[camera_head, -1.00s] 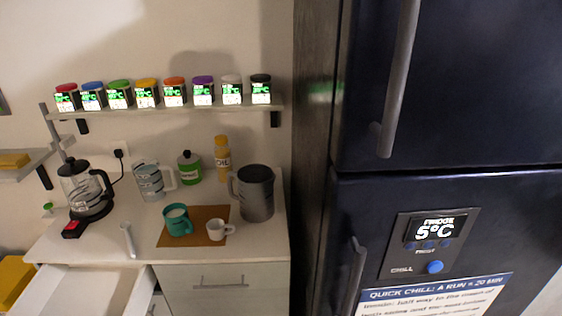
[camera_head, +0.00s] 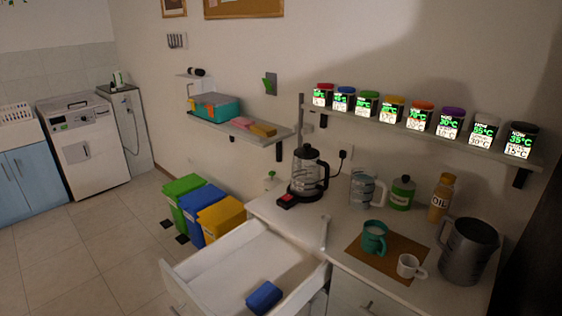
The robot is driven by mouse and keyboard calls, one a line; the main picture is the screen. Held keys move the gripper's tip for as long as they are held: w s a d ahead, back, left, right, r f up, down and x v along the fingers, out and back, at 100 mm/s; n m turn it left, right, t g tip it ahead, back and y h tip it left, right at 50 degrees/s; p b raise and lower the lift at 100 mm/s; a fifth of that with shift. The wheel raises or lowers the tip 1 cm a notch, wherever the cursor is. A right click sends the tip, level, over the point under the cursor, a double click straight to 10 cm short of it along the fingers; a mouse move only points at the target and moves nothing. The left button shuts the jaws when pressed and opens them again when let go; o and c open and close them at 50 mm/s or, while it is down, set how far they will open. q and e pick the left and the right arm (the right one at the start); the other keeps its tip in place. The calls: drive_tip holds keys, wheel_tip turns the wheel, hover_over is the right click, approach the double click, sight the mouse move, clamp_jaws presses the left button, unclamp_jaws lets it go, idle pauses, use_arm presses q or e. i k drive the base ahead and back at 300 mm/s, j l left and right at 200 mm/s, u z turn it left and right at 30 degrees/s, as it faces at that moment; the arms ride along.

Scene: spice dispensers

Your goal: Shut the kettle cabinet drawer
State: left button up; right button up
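The white cabinet drawer (camera_head: 215,258) below the kettle stands pulled out at the front left of the counter. A blue object (camera_head: 264,297) lies inside it near the front right. The drawer's front panel (camera_head: 180,292) faces the lower left, with a handle only partly in view. The glass kettle (camera_head: 308,172) with a black lid and handle stands on its black base on the counter above the drawer. Neither of my grippers shows in the picture.
The white counter (camera_head: 290,217) holds a teal mug (camera_head: 374,238), a white cup (camera_head: 408,266) and a grey pitcher (camera_head: 468,250). Green, blue and yellow bins (camera_head: 220,217) stand left of the cabinet. The tiled floor (camera_head: 90,255) is clear at the left. Spice jars line a shelf (camera_head: 420,132).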

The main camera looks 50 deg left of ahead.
sight(217, 280)
drive_tip(key=u, duration=0.4)
drive_tip(key=j+u, duration=0.1)
drive_tip(key=u, duration=0.75)
drive_tip(key=j+u, duration=0.1)
drive_tip(key=u, duration=0.75)
drive_tip(key=i, duration=0.05)
